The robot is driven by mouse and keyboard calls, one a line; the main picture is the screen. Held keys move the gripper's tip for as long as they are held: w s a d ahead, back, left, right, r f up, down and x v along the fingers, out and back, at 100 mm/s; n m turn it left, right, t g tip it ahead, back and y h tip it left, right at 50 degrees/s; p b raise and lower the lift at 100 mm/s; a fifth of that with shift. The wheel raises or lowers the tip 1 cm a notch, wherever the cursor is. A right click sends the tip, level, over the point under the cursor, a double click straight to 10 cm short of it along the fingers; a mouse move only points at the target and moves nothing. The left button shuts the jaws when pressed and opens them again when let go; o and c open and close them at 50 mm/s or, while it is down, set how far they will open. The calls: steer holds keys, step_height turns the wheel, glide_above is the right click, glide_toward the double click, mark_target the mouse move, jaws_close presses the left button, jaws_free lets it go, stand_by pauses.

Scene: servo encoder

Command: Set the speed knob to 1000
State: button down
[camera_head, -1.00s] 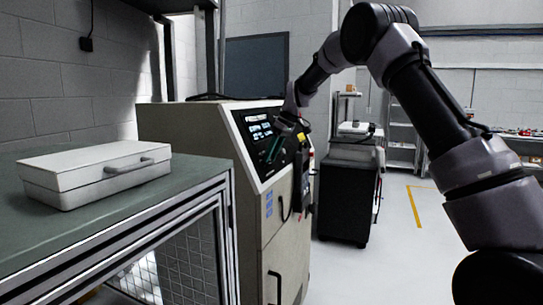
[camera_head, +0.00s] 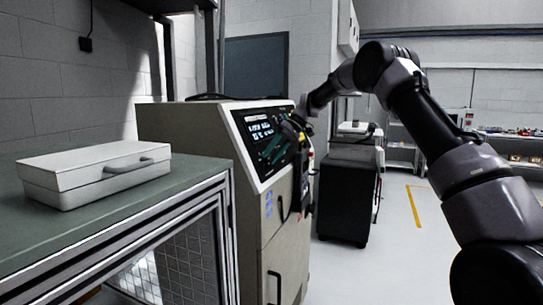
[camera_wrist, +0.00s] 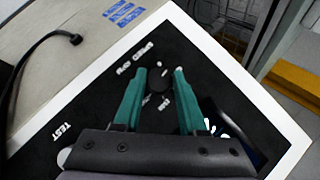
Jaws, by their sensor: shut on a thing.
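The speed knob (camera_wrist: 157,82) is a round black knob on the black control panel (camera_wrist: 95,105), beside upside-down white lettering that seems to read "SPEED RPM". My gripper (camera_wrist: 160,73) has its two teal fingers on either side of the knob and is shut on it. The knob's pointer and exact setting cannot be read. In the head view my gripper (camera_head: 279,143) is at the sloped panel of the beige machine (camera_head: 200,135), right of its lit display (camera_head: 260,130). The display's digits are too small to read, and the knob is hidden there.
A white case (camera_head: 95,175) lies on the green-topped bench (camera_head: 120,222) at left. The floor at right is open.

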steer(key=m+y, duration=0.1)
steer(key=m+g+y, duration=0.1)
steer(key=shift+w+d+f+m+g, duration=0.1)
steer(key=shift+w+d+m+g, duration=0.1)
steer(key=shift+m+g, duration=0.15)
steer(key=m+y, duration=0.2)
steer(key=m, duration=0.1)
steer(key=shift+f+g, duration=0.1)
steer(key=shift+g, duration=0.15)
steer(key=m+y, duration=0.1)
steer(key=m, duration=0.1)
steer(key=m+y, duration=0.3)
steer(key=m, duration=0.1)
steer(key=shift+s+d+f+y, duration=0.15)
steer(key=shift+f+y, duration=0.1)
steer(key=shift+y, duration=0.15)
steer(key=shift+m+t+y, duration=0.3)
steer(key=shift+m+t, duration=0.05)
steer(key=shift+t, duration=0.05)
steer(key=shift+c, duration=2.4)
jaws_free()
steer(key=v, duration=1)
steer(key=shift+w+d, duration=0.25)
steer(key=shift+d, duration=0.1)
